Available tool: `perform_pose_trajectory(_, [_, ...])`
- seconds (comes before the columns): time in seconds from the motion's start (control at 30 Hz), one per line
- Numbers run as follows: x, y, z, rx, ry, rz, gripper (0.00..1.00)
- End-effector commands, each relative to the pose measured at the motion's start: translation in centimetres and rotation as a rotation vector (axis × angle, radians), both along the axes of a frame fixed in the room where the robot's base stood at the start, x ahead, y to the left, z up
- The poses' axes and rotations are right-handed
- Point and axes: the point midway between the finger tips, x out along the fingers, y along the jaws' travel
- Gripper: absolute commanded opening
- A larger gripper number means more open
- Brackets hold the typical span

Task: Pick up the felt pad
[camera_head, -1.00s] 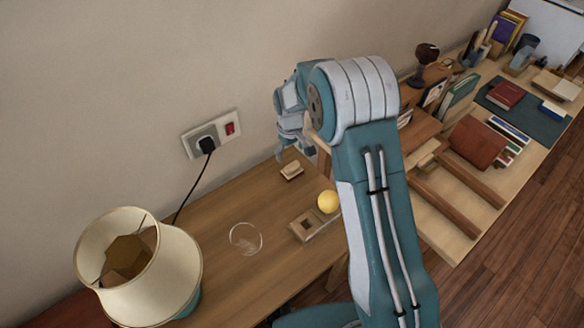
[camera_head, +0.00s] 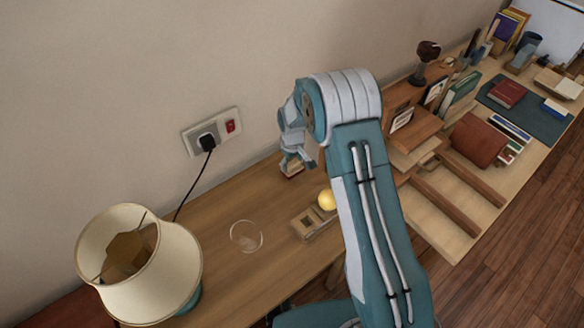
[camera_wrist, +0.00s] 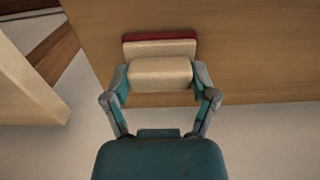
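The felt pad (camera_head: 290,171) looks like a small block with a pale top, resting on the desk near the wall. In the wrist view it shows as a pale beige block (camera_wrist: 160,73), with a wider pale layer and a dark red strip behind it. My gripper (camera_head: 297,160) is down at the pad and hides part of it. In the wrist view my gripper (camera_wrist: 161,76) has its fingers spread, one at each end of the pale block. They lie very close to its ends; I cannot make out firm contact.
A yellow ball (camera_head: 327,200) and a wooden block with a square recess (camera_head: 305,225) stand nearby. A clear glass dish (camera_head: 246,236) and a lamp (camera_head: 175,270) are left of them. A wall socket (camera_head: 212,132) with a plugged cord is behind. Shelves with books stand right.

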Motion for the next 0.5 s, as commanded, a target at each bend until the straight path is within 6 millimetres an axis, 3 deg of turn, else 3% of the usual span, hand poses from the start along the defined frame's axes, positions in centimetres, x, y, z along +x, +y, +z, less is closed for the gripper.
perform_pose_trajectory(0.5, [-0.03, 0.06, 0.61, -0.001, 0.002, 0.0, 0.26])
